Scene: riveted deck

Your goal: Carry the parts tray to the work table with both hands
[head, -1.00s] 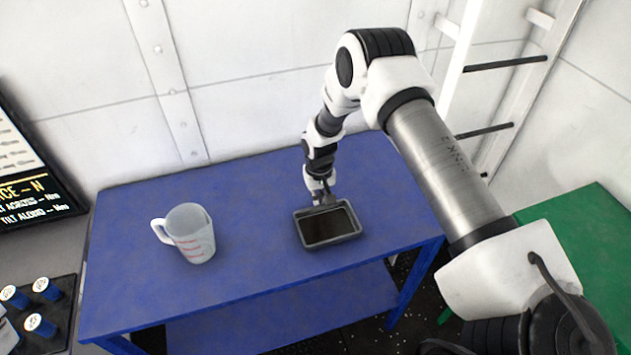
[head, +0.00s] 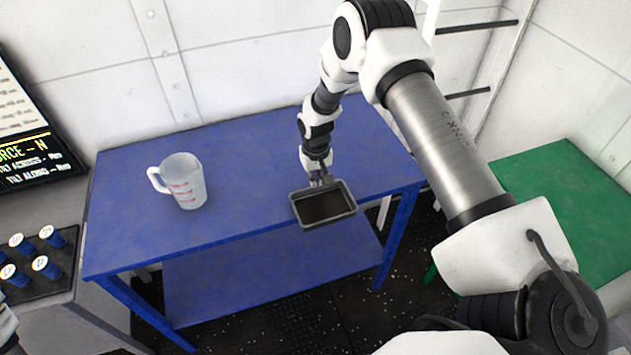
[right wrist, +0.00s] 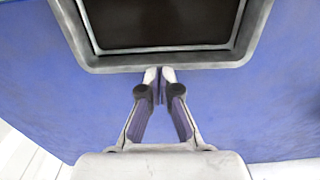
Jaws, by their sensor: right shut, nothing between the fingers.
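The parts tray (head: 330,220) is a grey, shallow rectangular tray with a dark inside. In the head view it lies at the front edge of the blue table (head: 240,160), its near side sticking out past the edge. My right gripper (head: 317,180) is at the tray's far side. In the right wrist view, its fingertips (right wrist: 159,73) are together with nothing between them, at the outside of the tray's rim (right wrist: 160,63). I cannot tell whether they touch it. A green table top (head: 545,205) is at the right. My left gripper is not in view.
A white measuring jug (head: 185,182) stands on the blue table, left of the tray. Blue-sided round pieces (head: 46,266) sit on a dark mat at the far left. A ladder (head: 470,90) stands at the back wall. Dark speckled floor (head: 400,290) shows between the tables.

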